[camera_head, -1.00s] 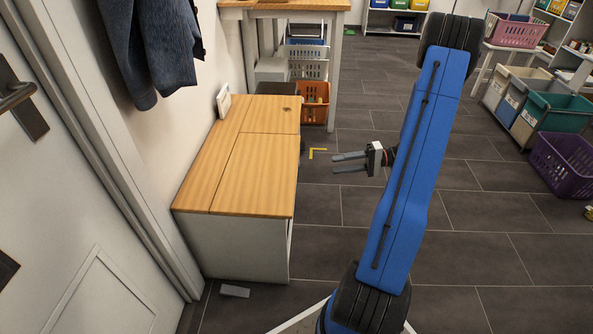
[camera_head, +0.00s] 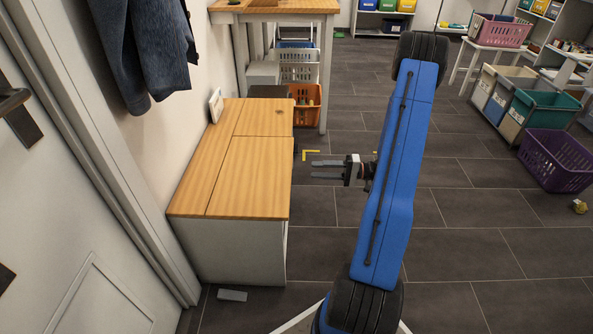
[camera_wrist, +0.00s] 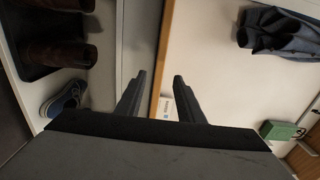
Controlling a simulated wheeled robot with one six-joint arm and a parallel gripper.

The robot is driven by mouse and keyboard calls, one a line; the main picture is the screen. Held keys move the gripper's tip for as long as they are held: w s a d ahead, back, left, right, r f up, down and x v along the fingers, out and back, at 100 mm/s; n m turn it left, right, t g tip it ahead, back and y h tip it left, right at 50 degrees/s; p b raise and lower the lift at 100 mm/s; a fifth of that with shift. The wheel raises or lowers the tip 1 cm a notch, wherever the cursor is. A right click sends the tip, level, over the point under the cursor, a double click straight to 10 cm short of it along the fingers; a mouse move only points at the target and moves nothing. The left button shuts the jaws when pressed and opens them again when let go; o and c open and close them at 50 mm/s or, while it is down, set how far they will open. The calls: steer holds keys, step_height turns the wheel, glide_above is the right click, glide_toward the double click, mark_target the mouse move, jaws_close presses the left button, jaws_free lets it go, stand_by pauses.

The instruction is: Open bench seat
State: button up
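The bench (camera_head: 230,245) stands against the left wall in the head view, with white sides and a wooden top. Its wooden seat panel (camera_head: 250,175) lies flat and closed, level with the top around it. My gripper (camera_head: 312,169) is to the right of the bench, its fingers pointing left towards the seat's right edge, apart from it. The fingers are parted with nothing between them. In the wrist view my gripper (camera_wrist: 160,78) also shows open, and the seat's wooden edge (camera_wrist: 158,85) runs between and beyond the fingertips.
Shoes (camera_wrist: 63,98) and boots sit in the bench's open side in the wrist view. A jacket (camera_head: 150,50) hangs above the bench. An orange basket (camera_head: 305,105) stands beyond it under a table (camera_head: 280,5). Dark tiled floor is free right of the bench.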

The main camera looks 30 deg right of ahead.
steer(key=x, duration=0.9)
jaws_close()
